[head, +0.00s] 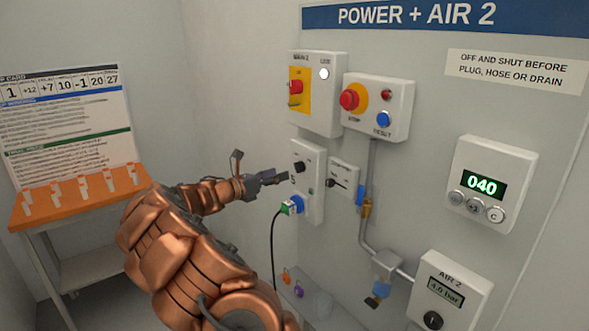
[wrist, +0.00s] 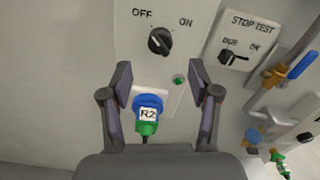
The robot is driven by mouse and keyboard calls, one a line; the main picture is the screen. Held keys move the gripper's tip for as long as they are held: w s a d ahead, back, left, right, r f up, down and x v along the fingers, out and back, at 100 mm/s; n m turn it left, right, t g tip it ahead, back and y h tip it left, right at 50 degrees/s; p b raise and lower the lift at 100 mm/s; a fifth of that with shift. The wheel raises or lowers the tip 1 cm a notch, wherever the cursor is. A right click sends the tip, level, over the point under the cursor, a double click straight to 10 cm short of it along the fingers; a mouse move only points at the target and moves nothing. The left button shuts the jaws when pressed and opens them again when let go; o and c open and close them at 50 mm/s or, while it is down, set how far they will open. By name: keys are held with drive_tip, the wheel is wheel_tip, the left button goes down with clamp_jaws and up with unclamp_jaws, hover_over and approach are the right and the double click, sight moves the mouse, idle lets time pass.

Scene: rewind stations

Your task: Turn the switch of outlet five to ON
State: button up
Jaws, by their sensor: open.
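The outlet box (wrist: 180,15) is a pale wall panel with a black rotary switch (wrist: 159,41) marked OFF at upper left and ON at upper right. The switch's bar slants toward the OFF side. Below it, a green plug (wrist: 147,128) tagged R2 sits in the blue socket. In the head view the same box (head: 313,209) is on the wall, with its black switch (head: 298,167). No outlet number is legible. My gripper (wrist: 160,84) is open and empty; its fingers flank the area below the switch. It also shows in the head view (head: 283,177), in front of the box.
A STOP TEST box (wrist: 258,30) with a small black lever is close on the right. Above are an isolator box (head: 322,112) and an emergency stop box (head: 396,122). Pipes and a valve (head: 387,264) run lower right. A black cable (head: 273,250) hangs from the plug.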

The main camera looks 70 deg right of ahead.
sight(295, 168)
drive_tip(key=p+x, duration=0.1)
drive_tip(key=x, duration=0.4)
drive_tip(key=shift+s+d+r, duration=0.1)
drive_tip(key=shift+d+r, duration=0.05)
drive_tip(key=shift+p+x, duration=0.4)
drive_tip(key=shift+x, duration=0.45)
drive_tip(key=shift+c, duration=0.2)
